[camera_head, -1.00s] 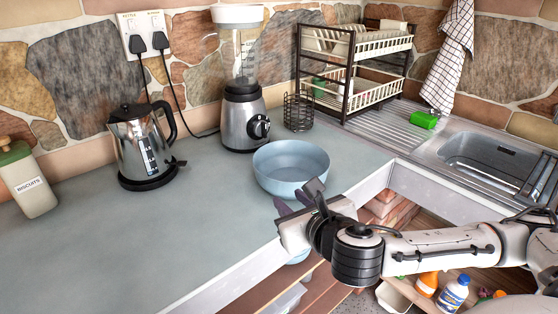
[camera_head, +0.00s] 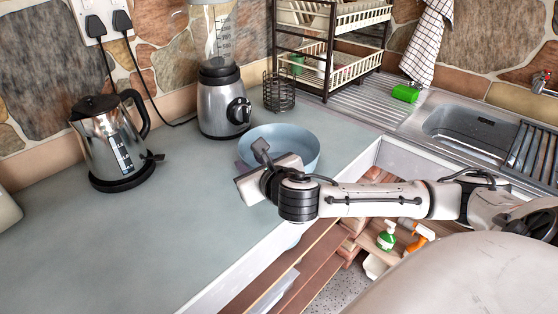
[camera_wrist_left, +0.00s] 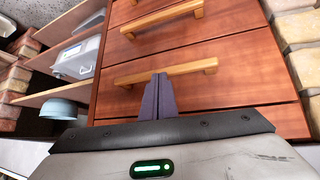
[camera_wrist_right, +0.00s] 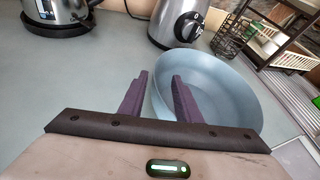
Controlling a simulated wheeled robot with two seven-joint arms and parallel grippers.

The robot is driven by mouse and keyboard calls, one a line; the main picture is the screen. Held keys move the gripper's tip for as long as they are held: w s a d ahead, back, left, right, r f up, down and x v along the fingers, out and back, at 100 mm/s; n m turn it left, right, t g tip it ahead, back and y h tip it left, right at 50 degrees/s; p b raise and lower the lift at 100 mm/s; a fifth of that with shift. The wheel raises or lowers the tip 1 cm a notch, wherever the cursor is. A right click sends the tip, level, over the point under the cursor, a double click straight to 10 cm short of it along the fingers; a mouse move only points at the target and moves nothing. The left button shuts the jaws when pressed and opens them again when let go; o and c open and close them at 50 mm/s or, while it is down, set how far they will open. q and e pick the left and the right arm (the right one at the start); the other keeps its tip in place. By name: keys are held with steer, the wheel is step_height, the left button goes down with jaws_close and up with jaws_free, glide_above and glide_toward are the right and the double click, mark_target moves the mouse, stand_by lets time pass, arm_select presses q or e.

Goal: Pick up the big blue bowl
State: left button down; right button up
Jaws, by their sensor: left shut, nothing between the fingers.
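The big blue bowl (camera_head: 298,138) stands upright on the grey counter, in front of the blender. My right gripper (camera_head: 252,157) is at the bowl's near left side, partly covering it in the head view. In the right wrist view, the fingers of my right gripper (camera_wrist_right: 158,90) are apart; the near left rim of the bowl (camera_wrist_right: 225,85) shows between them, with one finger outside and one over the bowl. Contact cannot be told. My left gripper (camera_wrist_left: 158,90) is shut and empty in front of wooden drawers, away from the bowl.
A blender (camera_head: 222,100) stands behind the bowl, with a wire basket (camera_head: 279,92) beside it. A kettle (camera_head: 108,140) is at left. A dish rack (camera_head: 330,50) and sink (camera_head: 470,130) lie right. Another blue bowl (camera_wrist_left: 58,108) sits on a shelf below. The counter's front left is clear.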

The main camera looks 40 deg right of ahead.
mark_target(244, 159)
steer(key=x, duration=0.4)
steer(key=shift+w, duration=0.25)
steer(key=shift+c, duration=0.3)
steer(key=shift+a, duration=0.1)
jaws_close()
steer(key=shift+r, duration=0.15)
